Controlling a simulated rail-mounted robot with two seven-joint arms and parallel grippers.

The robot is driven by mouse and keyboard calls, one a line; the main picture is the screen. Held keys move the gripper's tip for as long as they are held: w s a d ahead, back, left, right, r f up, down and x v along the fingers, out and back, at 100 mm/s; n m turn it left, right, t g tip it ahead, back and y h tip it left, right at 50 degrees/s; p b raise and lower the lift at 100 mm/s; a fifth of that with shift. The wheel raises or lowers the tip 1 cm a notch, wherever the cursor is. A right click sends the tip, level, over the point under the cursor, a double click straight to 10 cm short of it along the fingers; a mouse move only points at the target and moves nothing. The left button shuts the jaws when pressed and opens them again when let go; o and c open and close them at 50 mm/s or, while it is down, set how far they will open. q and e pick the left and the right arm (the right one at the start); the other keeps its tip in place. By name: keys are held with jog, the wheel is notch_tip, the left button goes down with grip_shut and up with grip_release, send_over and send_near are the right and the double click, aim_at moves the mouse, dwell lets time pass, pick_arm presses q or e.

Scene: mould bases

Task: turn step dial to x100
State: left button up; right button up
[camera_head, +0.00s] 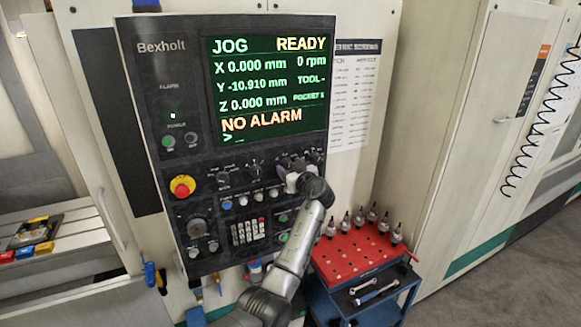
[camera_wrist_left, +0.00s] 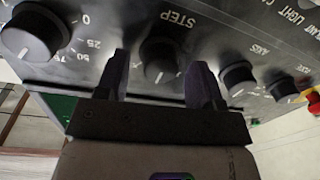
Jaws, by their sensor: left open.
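The step dial (camera_wrist_left: 158,57) is a round black knob under the label STEP on the dark control panel, seen upside down in the left wrist view. My left gripper (camera_wrist_left: 158,80) is open, with one dark finger on each side of the dial. I cannot tell whether the fingers touch it. The dial's pointer setting is not readable. In the head view my left gripper (camera_head: 291,180) is at the panel's right side, just below the screen, and largely covers the dials there. My right gripper is not in view.
An axis dial (camera_wrist_left: 238,78) and a feed-type dial with numbers (camera_wrist_left: 34,35) flank the step dial closely. A red emergency button (camera_head: 182,186) is at the panel's left. The screen (camera_head: 268,88) reads JOG, READY, NO ALARM. A red tool tray (camera_head: 352,262) stands below right.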

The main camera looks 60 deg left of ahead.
pick_arm(q)
jog(key=c, duration=0.9)
jog(key=shift+f+m+b, duration=0.1)
jog(key=shift+m+b, duration=0.5)
jog(key=shift+b, duration=0.2)
jog(key=shift+m+b, duration=0.85)
jog(key=shift+m, duration=0.35)
jog(key=shift+m+b, duration=0.4)
jog(key=shift+m, duration=0.8)
jog(key=shift+m+y, duration=0.3)
jog(key=shift+m, duration=1.2)
jog(key=shift+t, duration=0.4)
